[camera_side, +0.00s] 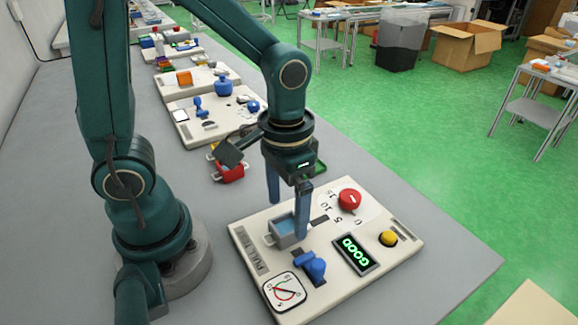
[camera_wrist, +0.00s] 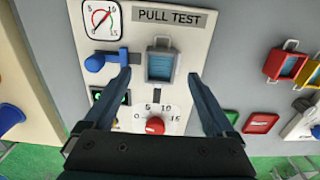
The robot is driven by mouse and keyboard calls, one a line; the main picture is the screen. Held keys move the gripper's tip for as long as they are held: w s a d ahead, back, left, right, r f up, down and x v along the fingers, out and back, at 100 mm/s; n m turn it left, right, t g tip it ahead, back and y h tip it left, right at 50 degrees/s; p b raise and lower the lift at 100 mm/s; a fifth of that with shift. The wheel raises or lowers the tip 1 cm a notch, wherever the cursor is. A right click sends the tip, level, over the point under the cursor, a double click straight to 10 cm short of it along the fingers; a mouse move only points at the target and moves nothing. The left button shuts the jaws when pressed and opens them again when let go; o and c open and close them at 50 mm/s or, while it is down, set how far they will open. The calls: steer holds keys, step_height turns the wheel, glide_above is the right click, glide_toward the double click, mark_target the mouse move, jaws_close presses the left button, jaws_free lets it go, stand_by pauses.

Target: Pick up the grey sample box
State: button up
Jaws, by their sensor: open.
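The grey sample box (camera_side: 281,241) has a blue inside and small handles. It sits on the cream pull test board (camera_side: 243,222). In the wrist view the box (camera_wrist: 160,66) lies near the top middle, between the two fingers in the picture. My gripper (camera_side: 288,219) is open, with its blue fingers pointing down over the box. One finger overlaps the box's right side in the side view; I cannot tell whether it touches. In the wrist view my gripper (camera_wrist: 159,75) shows a finger on each side, with gaps to the box.
The board carries a blue lever (camera_side: 312,265), a dial gauge (camera_side: 285,291), a red knob (camera_side: 349,200), a yellow button (camera_side: 388,239) and a display (camera_side: 354,255) reading GOOD. A red box (camera_wrist: 284,64) and a yellow box (camera_wrist: 306,72) stand off the board. Bare grey table surrounds the board's front.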

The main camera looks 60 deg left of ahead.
mark_target(287, 223)
steer(key=shift+f, duration=1.75)
jaws_close()
steer(key=shift+r, duration=0.1)
